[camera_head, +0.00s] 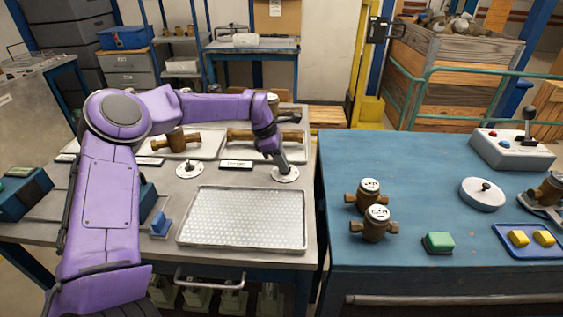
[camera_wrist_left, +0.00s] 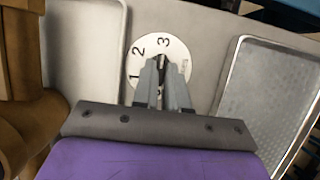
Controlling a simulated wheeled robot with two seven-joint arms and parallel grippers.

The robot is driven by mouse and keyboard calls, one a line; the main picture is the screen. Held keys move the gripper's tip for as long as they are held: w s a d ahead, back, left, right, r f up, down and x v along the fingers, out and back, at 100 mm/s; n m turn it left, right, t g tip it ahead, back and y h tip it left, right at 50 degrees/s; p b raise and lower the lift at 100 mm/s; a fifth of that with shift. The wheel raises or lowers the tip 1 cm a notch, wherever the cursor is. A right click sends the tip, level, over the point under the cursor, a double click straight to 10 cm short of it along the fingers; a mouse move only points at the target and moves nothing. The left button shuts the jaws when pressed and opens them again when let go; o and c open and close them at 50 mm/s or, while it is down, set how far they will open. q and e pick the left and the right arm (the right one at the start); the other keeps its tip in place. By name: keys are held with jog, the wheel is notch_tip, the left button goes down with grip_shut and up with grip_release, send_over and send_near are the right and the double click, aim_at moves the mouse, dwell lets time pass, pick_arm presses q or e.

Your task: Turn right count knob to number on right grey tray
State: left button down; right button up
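The right count knob (camera_wrist_left: 162,62) is dark and sits on a white round dial (camera_wrist_left: 180,52) marked 1, 2 and 3, with another mark partly hidden. Its visible end points roughly at the 3. My left gripper (camera_wrist_left: 161,66) has its fingers on both sides of the knob and appears shut on it. In the head view, my left gripper (camera_head: 277,160) reaches down to the right dial (camera_head: 288,176). The right grey tray (camera_head: 301,154) holds brass meters (camera_head: 240,135); my arm hides part of them, so their number is unclear. My right gripper is not in view.
The left count dial (camera_head: 189,170) stands to the left. Behind it, another grey tray (camera_head: 208,152) holds a brass meter (camera_head: 180,141). An empty textured tray (camera_head: 245,218) lies in front. The blue table (camera_head: 420,170) at right carries two meters, a green button and a control box.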

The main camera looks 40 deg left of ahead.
pick_arm(q)
jog(key=shift+f, duration=0.15)
